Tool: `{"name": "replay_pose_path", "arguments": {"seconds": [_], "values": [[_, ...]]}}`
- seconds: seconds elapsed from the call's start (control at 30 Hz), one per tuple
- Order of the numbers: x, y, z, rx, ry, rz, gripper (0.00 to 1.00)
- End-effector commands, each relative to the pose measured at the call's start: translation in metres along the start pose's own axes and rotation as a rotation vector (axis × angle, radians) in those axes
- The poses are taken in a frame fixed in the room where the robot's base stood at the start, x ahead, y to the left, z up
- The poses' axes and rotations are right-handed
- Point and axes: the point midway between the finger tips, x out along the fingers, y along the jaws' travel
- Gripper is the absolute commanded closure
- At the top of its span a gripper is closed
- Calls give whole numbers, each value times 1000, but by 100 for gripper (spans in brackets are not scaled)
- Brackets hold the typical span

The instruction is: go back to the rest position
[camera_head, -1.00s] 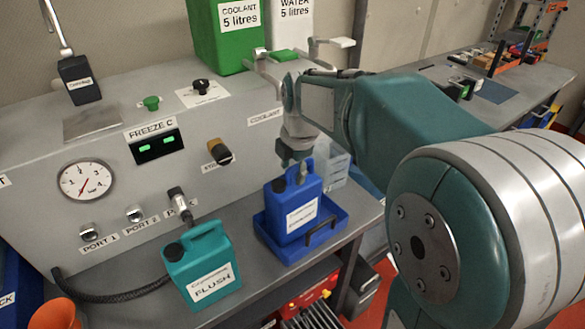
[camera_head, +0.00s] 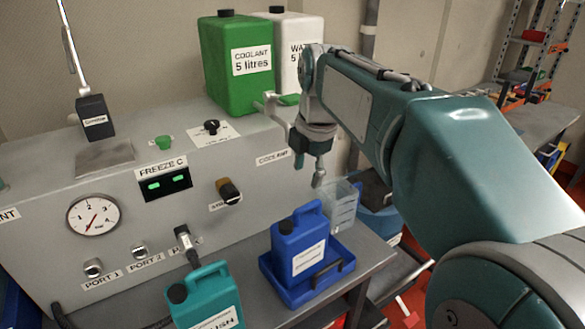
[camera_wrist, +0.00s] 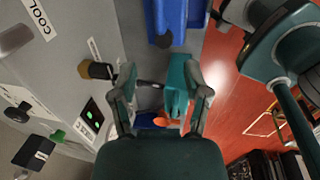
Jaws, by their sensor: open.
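My gripper (camera_head: 319,176) hangs from my teal arm in the head view, above and to the right of the blue jug (camera_head: 296,245). It is apart from the jug and holds nothing. In the wrist view my gripper (camera_wrist: 163,88) shows two spread fingers with nothing gripped between them. The blue jug stands upright in a blue tray (camera_head: 338,268) on the grey bench. The teal flush jug (camera_head: 203,295) stands at the front left, its lower part cut off in the head view; it also shows between the fingers in the wrist view (camera_wrist: 176,90).
The grey test panel (camera_head: 110,195) has a gauge (camera_head: 93,214), ports and knobs. A green coolant can (camera_head: 238,85) and a white water can (camera_head: 300,30) stand on it. Shelving and another bench stand at the far right.

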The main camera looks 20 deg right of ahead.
Motion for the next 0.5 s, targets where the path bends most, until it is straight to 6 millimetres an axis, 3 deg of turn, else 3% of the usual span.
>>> {"name": "replay_pose_path", "arguments": {"seconds": [0.17,0.5], "values": [[-3,-24,-11,227,-20,38,39],[11,-94,-39,908,-18,165,39]]}}
